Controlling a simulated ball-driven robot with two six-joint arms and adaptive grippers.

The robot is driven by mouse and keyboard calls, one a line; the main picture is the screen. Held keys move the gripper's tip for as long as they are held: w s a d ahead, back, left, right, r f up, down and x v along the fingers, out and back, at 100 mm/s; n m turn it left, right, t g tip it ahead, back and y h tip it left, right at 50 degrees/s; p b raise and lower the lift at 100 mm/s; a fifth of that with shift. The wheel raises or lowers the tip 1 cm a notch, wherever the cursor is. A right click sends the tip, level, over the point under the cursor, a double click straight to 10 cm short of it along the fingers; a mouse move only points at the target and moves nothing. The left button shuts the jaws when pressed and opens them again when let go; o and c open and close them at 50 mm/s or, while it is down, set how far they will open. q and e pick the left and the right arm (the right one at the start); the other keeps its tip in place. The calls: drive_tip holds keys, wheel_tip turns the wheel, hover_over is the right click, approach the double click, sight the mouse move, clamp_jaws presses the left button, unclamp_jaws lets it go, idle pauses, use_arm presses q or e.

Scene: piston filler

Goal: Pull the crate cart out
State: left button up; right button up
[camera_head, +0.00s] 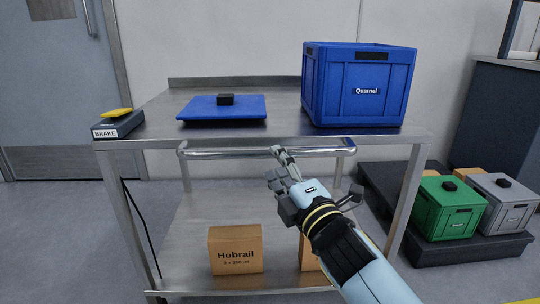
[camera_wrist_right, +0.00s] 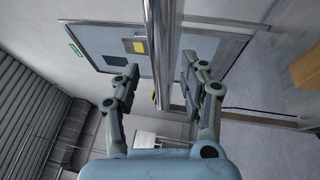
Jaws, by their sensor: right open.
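A steel cart (camera_head: 290,140) with a top shelf and a low shelf stands in front of me. A blue crate (camera_head: 358,90) marked Quarnel sits on its top right. A round steel bar (camera_head: 220,152) runs across its front, just under the top edge. My right gripper (camera_head: 274,163) is open, its fingers at the middle of this bar. In the right wrist view the bar (camera_wrist_right: 162,50) shows between the two open fingers (camera_wrist_right: 158,68); I cannot tell whether they touch it. My left gripper is not in view.
A box marked BRAKE (camera_head: 119,129) with a yellow pedal and a blue lid (camera_head: 222,112) are on the top shelf. A Hobrail carton (camera_head: 236,250) is on the low shelf. Right of the cart, a dark low platform (camera_head: 430,251) holds green and grey crates (camera_head: 450,208).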

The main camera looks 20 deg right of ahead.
drive_tip(key=v, duration=0.7)
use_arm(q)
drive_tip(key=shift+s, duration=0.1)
use_arm(e)
drive_tip(key=shift+s, duration=0.15)
drive_tip(key=s+d+f+m+g+h, duration=0.1)
drive_tip(key=s+d+f+m+g, duration=0.35)
drive_tip(key=s+f, duration=0.5)
drive_tip(key=s+d+f+m+g+h, duration=0.25)
drive_tip(key=s+f+m+g, duration=0.35)
drive_tip(key=f, duration=0.6)
drive_tip(key=s+d+f+m+g, duration=0.3)
drive_tip(key=s+d+f+g, duration=0.1)
drive_tip(key=s+f, duration=0.6)
use_arm(q)
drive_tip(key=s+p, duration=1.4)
drive_tip(key=p, duration=0.1)
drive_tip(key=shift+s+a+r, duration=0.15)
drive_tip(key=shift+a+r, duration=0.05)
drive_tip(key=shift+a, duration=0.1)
use_arm(e)
drive_tip(key=s+f+m+g, duration=0.2)
drive_tip(key=s+m, duration=0.1)
drive_tip(key=s, duration=0.9)
drive_tip(key=s+f+m+g, duration=0.2)
drive_tip(key=s+m+g, duration=0.1)
drive_tip(key=s, duration=0.9)
drive_tip(key=shift+d+f, duration=0.15)
drive_tip(key=shift+d, duration=0.05)
